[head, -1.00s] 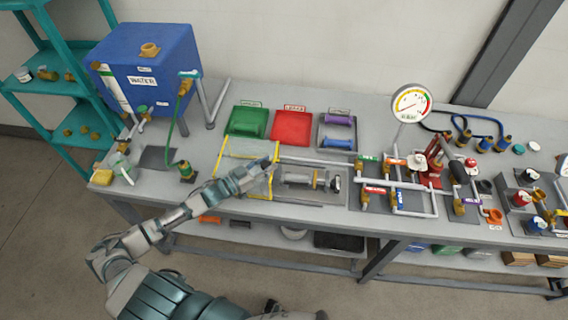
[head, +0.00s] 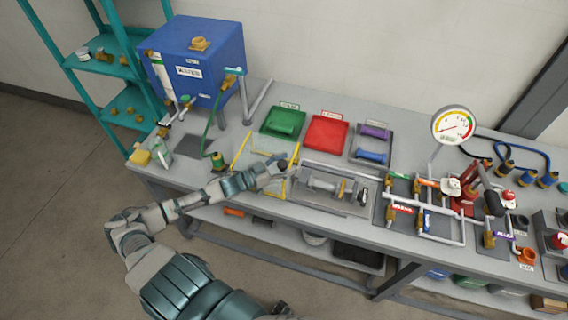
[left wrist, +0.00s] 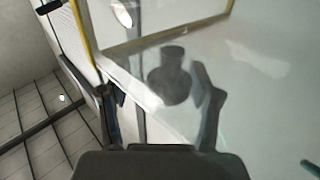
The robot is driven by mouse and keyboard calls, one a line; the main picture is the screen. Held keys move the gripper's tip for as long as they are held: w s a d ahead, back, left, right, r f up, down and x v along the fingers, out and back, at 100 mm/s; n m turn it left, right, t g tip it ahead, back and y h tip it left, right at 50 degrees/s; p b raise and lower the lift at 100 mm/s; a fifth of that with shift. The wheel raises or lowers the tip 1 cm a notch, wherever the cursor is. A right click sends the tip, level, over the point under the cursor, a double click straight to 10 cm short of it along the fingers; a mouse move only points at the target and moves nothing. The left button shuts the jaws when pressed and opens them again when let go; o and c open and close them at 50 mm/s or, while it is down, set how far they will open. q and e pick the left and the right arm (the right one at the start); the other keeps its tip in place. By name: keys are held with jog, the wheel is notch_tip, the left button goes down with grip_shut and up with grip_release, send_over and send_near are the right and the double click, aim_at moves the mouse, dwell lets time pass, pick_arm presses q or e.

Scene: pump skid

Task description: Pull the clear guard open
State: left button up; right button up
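The clear guard (head: 250,150) is a see-through panel with yellow edges, left of the pump (head: 325,184) on the bench. The pump's grey body and brass ring show uncovered. My left gripper (head: 283,164) is at the guard's right side, beside the pump. In the left wrist view, its two dark fingers (left wrist: 158,112) stand apart, with the guard's clear pane and pale edge (left wrist: 135,85) between or close by them. I cannot tell whether they touch it. My right gripper is not clearly in view.
A blue water tank (head: 195,62) stands at the back left. Green (head: 285,122) and red (head: 326,132) trays lie behind the guard. Pipes, valves and a round gauge (head: 454,126) stand to the right.

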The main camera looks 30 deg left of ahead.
pick_arm(q)
jog(key=shift+s+d, duration=0.1)
jog(key=v, duration=1.2)
pick_arm(e)
jog(key=shift+d, duration=0.2)
jog(key=shift+a, duration=0.1)
